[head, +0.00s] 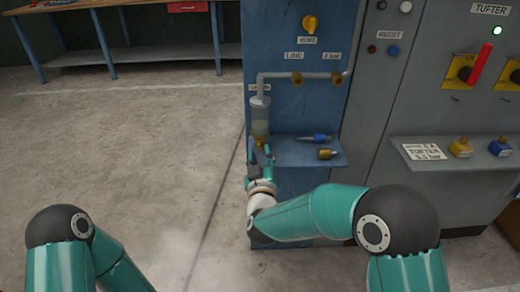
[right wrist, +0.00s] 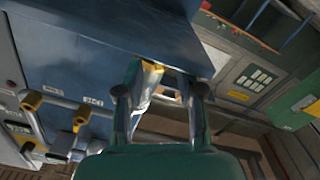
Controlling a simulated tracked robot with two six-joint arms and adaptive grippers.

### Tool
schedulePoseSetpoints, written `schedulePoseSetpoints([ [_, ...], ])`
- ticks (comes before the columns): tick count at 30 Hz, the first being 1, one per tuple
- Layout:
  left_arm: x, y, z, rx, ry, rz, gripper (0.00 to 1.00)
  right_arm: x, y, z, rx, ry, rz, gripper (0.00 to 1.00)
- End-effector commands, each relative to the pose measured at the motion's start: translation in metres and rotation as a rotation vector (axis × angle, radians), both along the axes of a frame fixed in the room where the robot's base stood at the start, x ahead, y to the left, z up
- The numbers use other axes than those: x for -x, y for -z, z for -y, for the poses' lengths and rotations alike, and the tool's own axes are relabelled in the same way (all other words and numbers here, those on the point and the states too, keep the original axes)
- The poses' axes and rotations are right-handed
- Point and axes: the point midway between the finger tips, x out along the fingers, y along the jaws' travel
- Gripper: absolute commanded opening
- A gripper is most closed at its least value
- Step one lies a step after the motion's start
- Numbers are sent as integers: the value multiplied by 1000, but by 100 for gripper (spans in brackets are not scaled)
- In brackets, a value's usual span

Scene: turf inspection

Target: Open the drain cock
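A clear cylindrical bowl (head: 260,118) hangs under the grey pipe on the blue panel, and a small orange-brass drain cock (head: 259,142) shows at its lower end. My right gripper (head: 260,155) is just below the bowl at the cock, its fingers pointing up and partly hiding it. In the right wrist view the gripper (right wrist: 162,92) has its fingers apart, with a yellow piece (right wrist: 152,74), seemingly the cock, close to the left finger. Contact cannot be told. My left gripper is out of view; only its arm shows at lower left.
A blue shelf (head: 290,157) right of the gripper holds a blue-handled tool (head: 315,138) and a brass fitting (head: 327,154). A yellow vent knob (head: 309,24) is above. The grey tufter cabinet (head: 430,105) stands right. The floor at left is clear up to the workbench (head: 130,55).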

Motion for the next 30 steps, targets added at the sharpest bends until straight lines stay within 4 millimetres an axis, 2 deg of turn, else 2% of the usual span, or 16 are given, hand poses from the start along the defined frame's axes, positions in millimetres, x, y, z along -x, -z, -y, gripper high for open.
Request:
schedulePoseSetpoints([
  [1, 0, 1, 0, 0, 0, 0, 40, -9, 1, 1, 0, 2, 1, 38],
  [6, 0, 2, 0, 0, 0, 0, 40, -27, 0, 0, -1, 1, 0, 38],
  [18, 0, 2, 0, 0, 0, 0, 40, -34, 0, 0, 1, 0, 0, 38],
  [19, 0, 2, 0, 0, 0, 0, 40, -34, 0, 0, 1, 0, 0, 36],
  [25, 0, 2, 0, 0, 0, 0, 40, -34, 0, -1, 1, -1, 0, 2],
  [26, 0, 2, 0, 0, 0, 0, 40, -34, 0, -1, 1, -1, 0, 0],
  [30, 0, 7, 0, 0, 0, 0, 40, -34, 2, -1, -23, -1, 0, 0],
])
